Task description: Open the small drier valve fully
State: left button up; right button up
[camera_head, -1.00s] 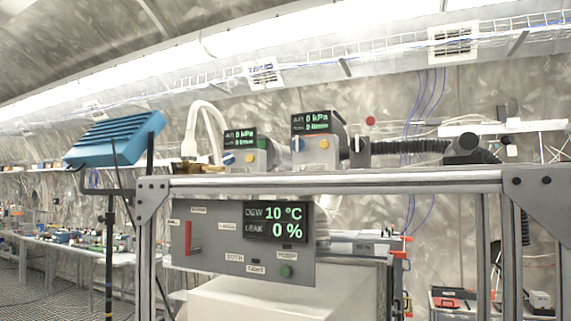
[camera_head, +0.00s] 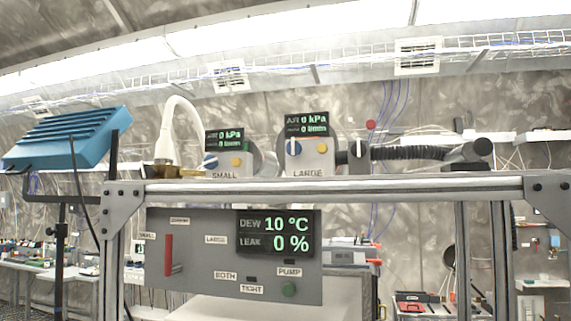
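A unit labelled SMALL (camera_head: 225,160) stands on the frame's top rail, left of centre. It carries a round blue knob (camera_head: 210,161) with a white bar, a yellow button (camera_head: 237,161) and a display reading 0 kPa. To its right is a unit labelled LARGE (camera_head: 308,172), with a blue and white knob (camera_head: 293,147) and its own yellow button. A brass fitting (camera_head: 164,173) with a white hose stands left of the small unit. I cannot tell how far the small valve is open. Neither gripper is in view.
A grey panel (camera_head: 200,262) below the rail has a red lever (camera_head: 168,255), a green button (camera_head: 289,289) and a display reading dew 10 °C, leak 0 %. The metal top rail (camera_head: 400,188) crosses the view. A blue louvred box (camera_head: 68,138) stands at left.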

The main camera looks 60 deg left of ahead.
aim_at(209, 162)
jog(key=k+j+z, duration=0.4)
jog(key=j, duration=0.35)
jog(key=k+j+z, duration=0.4)
jog(key=k+j, duration=0.15)
jog(key=k+j+z, duration=0.4)
jog(key=k, duration=0.2)
